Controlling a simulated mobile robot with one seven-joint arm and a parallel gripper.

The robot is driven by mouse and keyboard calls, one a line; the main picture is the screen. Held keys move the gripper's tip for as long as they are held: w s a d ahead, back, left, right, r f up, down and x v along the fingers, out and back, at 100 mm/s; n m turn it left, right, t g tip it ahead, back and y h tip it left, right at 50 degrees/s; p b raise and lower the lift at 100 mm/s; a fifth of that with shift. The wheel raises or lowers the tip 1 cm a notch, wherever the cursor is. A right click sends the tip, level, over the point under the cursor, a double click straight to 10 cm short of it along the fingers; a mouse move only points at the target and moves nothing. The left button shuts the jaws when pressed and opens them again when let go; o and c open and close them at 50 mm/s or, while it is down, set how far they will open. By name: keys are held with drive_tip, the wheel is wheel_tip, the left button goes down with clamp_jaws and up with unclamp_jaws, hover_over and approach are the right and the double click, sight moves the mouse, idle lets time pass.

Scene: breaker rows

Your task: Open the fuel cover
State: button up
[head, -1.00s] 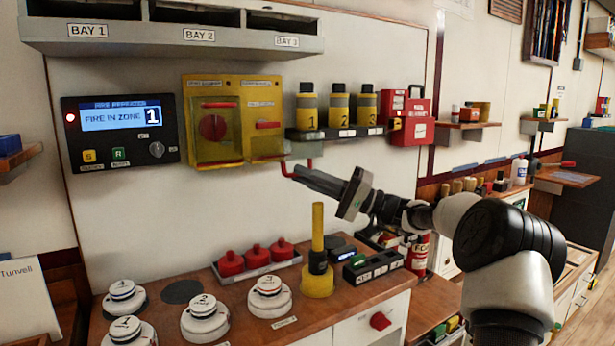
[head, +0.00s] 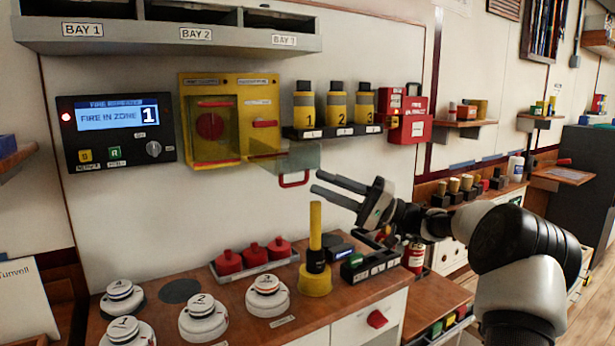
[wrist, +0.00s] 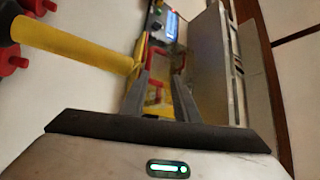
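A yellow panel (head: 262,100) on the wall carries two boxes; their labels are too small to read. The right box's clear cover (head: 285,158), which I take to be the fuel cover, stands swung out from the panel. Its red handle (head: 294,182) is at its outer end. A red lever (head: 265,124) shows uncovered on that box. The left box's clear cover (head: 214,132) is closed over a red knob. My gripper (head: 316,181) is open and empty, just right of the handle and apart from it. In the wrist view my open fingers (wrist: 160,88) point towards the yellow panel.
A shelf of numbered yellow canisters (head: 334,108) and a red box (head: 405,116) are above my gripper. A yellow upright rod (head: 316,225) stands on the bench below. Red-knobbed pieces (head: 254,256) and white round detectors (head: 204,318) are on the bench.

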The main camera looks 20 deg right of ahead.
drive_tip(key=p+v, duration=0.1)
drive_tip(key=v, duration=1)
drive_tip(key=shift+s, duration=0.1)
